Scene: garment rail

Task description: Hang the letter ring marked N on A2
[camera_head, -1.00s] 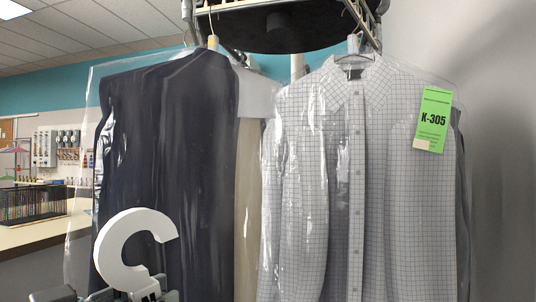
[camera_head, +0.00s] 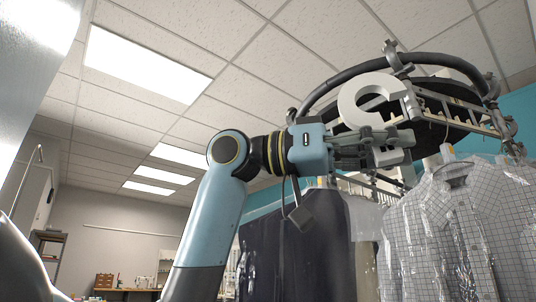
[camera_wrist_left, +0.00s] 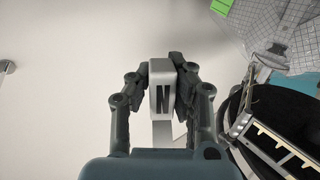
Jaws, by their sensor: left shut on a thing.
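The white C-shaped letter ring (camera_head: 352,102) is held up at the end of my left arm in the head view. Its opening faces right in the picture. My left gripper (camera_head: 392,146) is shut on the ring's block. In the left wrist view my fingers (camera_wrist_left: 162,86) grip both sides of that block (camera_wrist_left: 162,98), which bears a black N. The round garment rail (camera_head: 436,103) is behind the ring in the head view; I cannot tell whether they touch. No A2 label is readable. My right gripper is not in view.
The bagged checked shirt (camera_head: 440,240) and the dark garment (camera_head: 295,255) hang below the rail. In the left wrist view a metal rail part with pale slots (camera_wrist_left: 272,145) lies close to the right of my gripper. The space left of my arm looks open.

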